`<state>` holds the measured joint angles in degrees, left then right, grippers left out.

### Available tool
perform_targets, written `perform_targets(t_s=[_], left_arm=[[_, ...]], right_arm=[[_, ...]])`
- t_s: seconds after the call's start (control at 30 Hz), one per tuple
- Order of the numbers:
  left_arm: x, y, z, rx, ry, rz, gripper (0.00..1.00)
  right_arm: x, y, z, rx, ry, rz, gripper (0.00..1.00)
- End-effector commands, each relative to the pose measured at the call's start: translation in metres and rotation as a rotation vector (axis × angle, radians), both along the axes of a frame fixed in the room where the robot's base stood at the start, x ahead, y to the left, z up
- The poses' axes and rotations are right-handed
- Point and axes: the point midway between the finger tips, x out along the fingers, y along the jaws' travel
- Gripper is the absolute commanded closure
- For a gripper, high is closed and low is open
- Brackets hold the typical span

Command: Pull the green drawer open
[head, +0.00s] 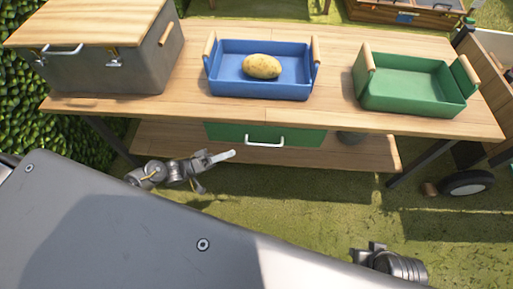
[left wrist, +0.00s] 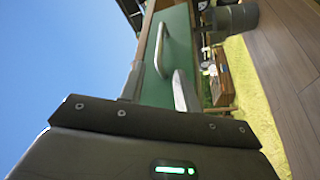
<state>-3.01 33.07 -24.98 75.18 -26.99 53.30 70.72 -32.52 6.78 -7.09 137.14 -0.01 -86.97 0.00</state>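The green drawer (head: 224,133) sits under the wooden table top and looks shut in the head view. Its pale bar handle (head: 265,144) is on the front face. In the left wrist view the drawer front (left wrist: 180,52) appears turned sideways, with the handle (left wrist: 158,52) near a pale finger. My left gripper (head: 217,171) is in front of the drawer, left of and slightly below the handle. Its fingers are spread, with nothing between them, apart from the handle. My right gripper (head: 388,264) is low at the right, partly hidden, its fingers unclear.
On the table top (head: 330,45) stand a grey box (head: 95,72) with a wooden lid, a blue tray (head: 260,91) holding a potato (head: 262,66), and a green tray (head: 410,98). A lower wooden shelf (head: 340,152) lies beneath. Open grass is in front.

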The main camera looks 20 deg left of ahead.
Motion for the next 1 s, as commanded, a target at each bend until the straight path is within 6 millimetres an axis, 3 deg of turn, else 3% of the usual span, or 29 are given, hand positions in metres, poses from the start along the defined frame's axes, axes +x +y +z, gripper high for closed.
perform_targets(t_s=[0.27, 0.7, 1.0], left_arm=[[0.006, -0.010, 0.004, -0.007, -0.001, -0.004, 0.67], [0.048, -0.071, 0.020, -0.004, -0.001, -0.002, 0.67], [0.059, -0.088, 0.023, -0.002, 0.001, -0.002, 0.67]], right_arm=[[0.000, 0.000, 0.001, 0.000, 0.000, 0.000, 0.58], [0.003, 0.000, -0.005, 0.000, 0.001, 0.000, 0.58], [0.003, 0.000, -0.006, 0.000, 0.001, 0.001, 0.58]])
